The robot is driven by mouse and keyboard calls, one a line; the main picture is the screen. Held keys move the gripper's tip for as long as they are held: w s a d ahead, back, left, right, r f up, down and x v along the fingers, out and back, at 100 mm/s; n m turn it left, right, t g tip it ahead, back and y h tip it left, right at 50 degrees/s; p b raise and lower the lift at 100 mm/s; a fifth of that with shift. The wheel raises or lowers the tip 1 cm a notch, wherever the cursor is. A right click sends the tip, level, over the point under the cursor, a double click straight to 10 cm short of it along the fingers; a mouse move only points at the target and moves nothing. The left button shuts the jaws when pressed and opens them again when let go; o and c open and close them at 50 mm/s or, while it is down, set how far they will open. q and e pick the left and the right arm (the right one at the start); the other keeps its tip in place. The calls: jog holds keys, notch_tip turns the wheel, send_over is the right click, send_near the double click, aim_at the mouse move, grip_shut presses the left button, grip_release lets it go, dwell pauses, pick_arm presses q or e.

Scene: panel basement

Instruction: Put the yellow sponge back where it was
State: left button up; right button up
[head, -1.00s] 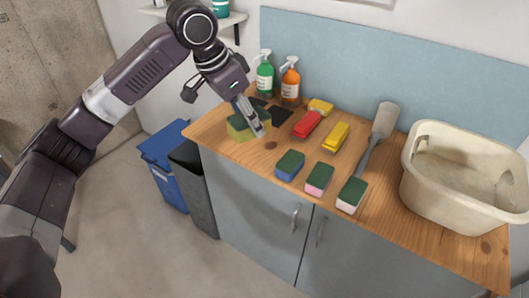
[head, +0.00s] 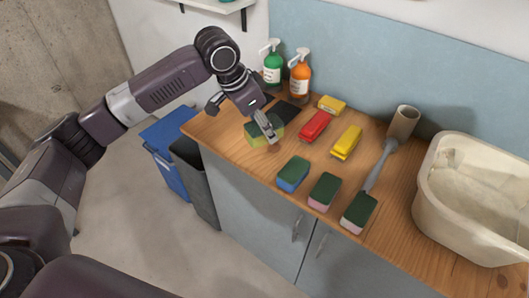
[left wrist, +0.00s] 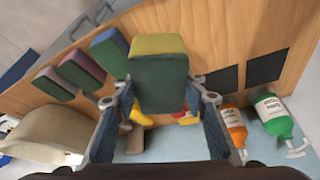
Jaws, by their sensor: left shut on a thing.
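The yellow sponge (head: 261,137) with a dark green scouring top is in my left gripper (head: 270,130), over the left part of the wooden counter (head: 225,133). In the left wrist view the sponge (left wrist: 158,72) sits between the two fingers of my left gripper (left wrist: 162,98), green side facing the camera and yellow edge at the far end. I cannot tell whether it touches the counter. My right gripper is out of view.
Dark squares (head: 290,112) lie on the counter near green (head: 272,65) and orange (head: 300,78) spray bottles. Red (head: 315,126) and yellow (head: 346,142) brushes, a grey-handled tool (head: 383,160) and a cream basin (head: 470,222) stand right. Bins (head: 165,150) are left.

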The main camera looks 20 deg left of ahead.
aim_at(247, 129)
pick_arm(q)
jog(key=f, duration=0.4)
jog(key=w+f, duration=0.1)
jog(key=f, duration=0.1)
jog(key=shift+f+p, duration=0.15)
jog(key=shift+p, duration=0.2)
jog(key=shift+s+f, duration=0.2)
jog(key=shift+f, duration=0.35)
notch_tip(247, 129, down, 4)
jog(key=shift+f+p, duration=0.1)
jog(key=shift+p, duration=0.3)
jog(key=o, duration=1)
jog(key=shift+r, duration=0.2)
jog(key=b+v, duration=0.1)
jog(key=v, duration=1.1)
jog(key=shift+w+b, duration=0.1)
jog(key=shift+b, duration=0.25)
